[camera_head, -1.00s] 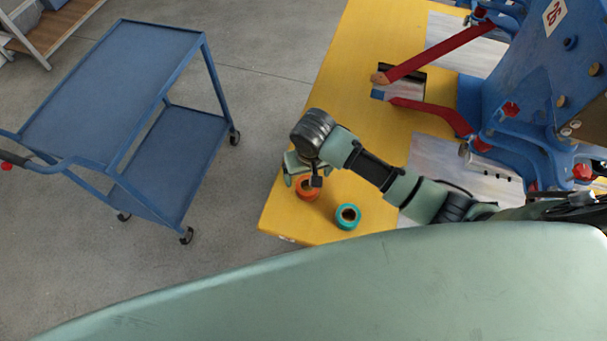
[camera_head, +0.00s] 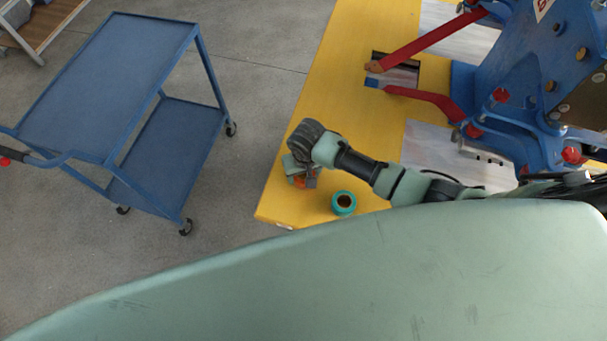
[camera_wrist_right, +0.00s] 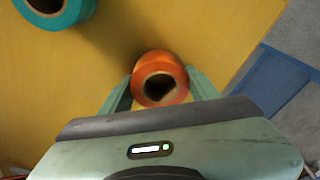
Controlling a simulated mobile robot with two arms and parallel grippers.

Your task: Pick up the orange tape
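The orange tape (camera_wrist_right: 160,80) is a roll on the yellow table, between the two fingers of my right gripper (camera_wrist_right: 160,74) in the right wrist view. One finger is at each side, very close to the roll; I cannot tell whether they touch it. In the head view, my right gripper (camera_head: 301,178) is over the tape near the table's front left corner and hides most of it; a little orange (camera_head: 300,182) shows. My left gripper is not in view.
A teal tape roll (camera_head: 344,203) stands right of the orange one; it also shows in the right wrist view (camera_wrist_right: 55,8). The yellow table (camera_head: 315,120) holds a blue fixture (camera_head: 510,75) with red arms. A blue cart (camera_head: 110,85) stands on the floor at left.

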